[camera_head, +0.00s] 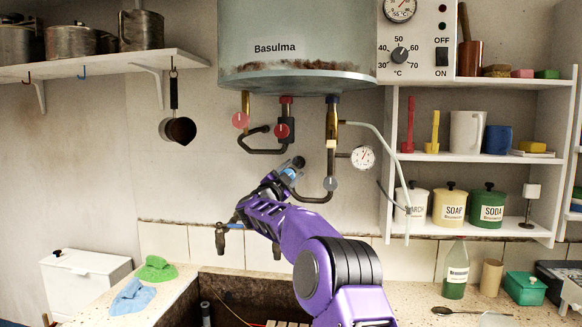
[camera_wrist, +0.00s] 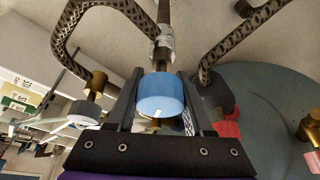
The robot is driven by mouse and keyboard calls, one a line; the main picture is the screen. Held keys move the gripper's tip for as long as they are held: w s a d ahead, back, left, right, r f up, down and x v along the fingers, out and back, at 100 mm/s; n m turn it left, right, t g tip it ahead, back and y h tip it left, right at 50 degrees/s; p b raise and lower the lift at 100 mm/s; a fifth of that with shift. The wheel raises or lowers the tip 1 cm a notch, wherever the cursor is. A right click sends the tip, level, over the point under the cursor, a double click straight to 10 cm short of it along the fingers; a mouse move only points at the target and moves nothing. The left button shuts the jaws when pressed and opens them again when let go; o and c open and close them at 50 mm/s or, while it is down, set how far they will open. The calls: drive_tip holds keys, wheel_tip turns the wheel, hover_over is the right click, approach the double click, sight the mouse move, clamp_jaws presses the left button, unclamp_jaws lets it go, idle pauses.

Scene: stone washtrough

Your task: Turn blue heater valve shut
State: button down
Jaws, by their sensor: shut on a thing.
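The blue heater valve (camera_wrist: 160,96) is a round light-blue knob with a pale mark on its rim, on a metal pipe fitting. My gripper (camera_wrist: 158,92) has one dark finger on each side of the knob and is shut on it. In the head view, my gripper (camera_head: 291,172) is at the pipes below the heater tank (camera_head: 297,45), with the blue valve (camera_head: 289,174) only partly showing. My purple arm reaches up from the bottom and hides part of the wall. Whether the valve is open or shut I cannot tell.
Red valves (camera_head: 282,131) and (camera_head: 240,120) sit left of a brass pipe, with a grey-blue knob (camera_head: 330,184) and a pressure gauge (camera_head: 362,157) close on the right. Braided pipes (camera_wrist: 80,30) surround my gripper. A tap (camera_head: 222,236) projects over the stone trough (camera_head: 178,300).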

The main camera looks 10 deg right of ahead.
drive_tip(key=m+g+p, duration=0.1)
drive_tip(key=m, duration=0.1)
drive_tip(key=m+p, duration=0.1)
drive_tip(key=m, duration=0.1)
drive_tip(key=shift+d+g+h, duration=0.1)
drive_tip(key=shift+g+h, duration=0.2)
drive_tip(key=shift+g, duration=0.1)
drive_tip(key=shift+d+f+m+g+p, duration=0.1)
drive_tip(key=shift+f+m+g+p, duration=0.2)
drive_tip(key=shift+m, duration=0.6)
drive_tip(key=shift+f+m+g+p, duration=0.1)
drive_tip(key=shift+m+g+p, duration=0.3)
drive_tip(key=shift+m, duration=0.5)
drive_tip(key=shift+c, duration=1.4)
unclamp_jaws()
drive_tip(key=b+v, duration=0.2)
drive_tip(key=v, duration=1.5)
drive_tip(key=shift+s+r, duration=0.2)
drive_tip(key=shift+s, duration=0.1)
